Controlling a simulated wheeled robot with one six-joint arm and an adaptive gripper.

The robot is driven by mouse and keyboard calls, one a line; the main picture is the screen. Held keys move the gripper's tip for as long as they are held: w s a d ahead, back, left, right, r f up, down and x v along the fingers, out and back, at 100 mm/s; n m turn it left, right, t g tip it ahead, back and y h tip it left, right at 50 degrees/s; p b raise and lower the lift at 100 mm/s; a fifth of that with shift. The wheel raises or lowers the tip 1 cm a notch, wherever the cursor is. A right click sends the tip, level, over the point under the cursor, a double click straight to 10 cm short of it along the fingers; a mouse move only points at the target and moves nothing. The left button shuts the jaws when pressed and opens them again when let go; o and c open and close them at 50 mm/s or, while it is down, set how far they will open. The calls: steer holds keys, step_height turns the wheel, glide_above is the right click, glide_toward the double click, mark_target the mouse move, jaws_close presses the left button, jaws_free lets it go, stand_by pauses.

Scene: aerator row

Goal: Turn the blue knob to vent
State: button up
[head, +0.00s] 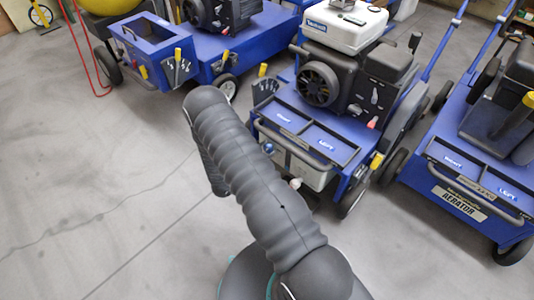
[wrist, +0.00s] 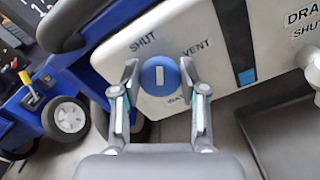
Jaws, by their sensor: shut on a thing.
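The blue knob (wrist: 159,76) sits on a light grey panel (wrist: 222,79) in the wrist view. Its white bar mark stands about upright in the picture, between the word SHUT at upper left and VENT at upper right. A third word below the knob is partly hidden by my gripper. My gripper (wrist: 159,82) has one finger on each side of the knob and is shut on it. In the head view the grey tank (head: 306,172) is low on the middle machine, partly behind my arm, and my gripper's fingers are hidden.
A pale second knob (wrist: 312,66) stands right of the blue one, beside lettering cut off by the frame edge. A dark tray (wrist: 285,137) lies below it. Another blue machine (head: 465,195) stands close on the right. The floor (head: 90,190) at left is clear.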

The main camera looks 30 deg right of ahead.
steer(key=m+b, duration=0.1)
steer(key=m, duration=0.1)
steer(key=m+b, duration=0.4)
steer(key=shift+a+f, duration=0.15)
steer(key=shift+f, duration=0.1)
steer(key=m+b, duration=0.1)
steer(key=m, duration=0.2)
steer(key=shift+r, duration=0.1)
steer(key=shift+m, duration=1.5)
steer(key=o, duration=1.1)
steer(key=v, duration=1.1)
steer(key=shift+s+a, duration=0.2)
steer(key=shift+a, duration=0.15)
